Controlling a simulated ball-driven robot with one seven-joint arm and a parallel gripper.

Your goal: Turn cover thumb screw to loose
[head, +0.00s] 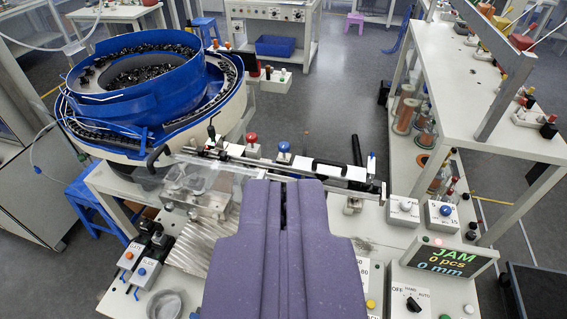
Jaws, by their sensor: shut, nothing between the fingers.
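My gripper (284,190) is the purple shape in the lower middle of the head view. Its two halves lie close together with a thin dark slit between them, and nothing shows between them. A clear cover (215,170) sits over the track to the left of the gripper. A red knob (251,138) and a blue knob (284,147) stand upright on the rail beyond the gripper, apart from it. I cannot tell which knob is the cover thumb screw, or how tight it is. The gripper hides part of the bench.
A blue feeder bowl (140,75) of dark parts stands at upper left. A display (447,258) reading JAM, 0 pcs, 0 mm is at right. A selector (411,303) and button boxes (402,210) are nearby. A white bench (500,130) with spools stands at far right.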

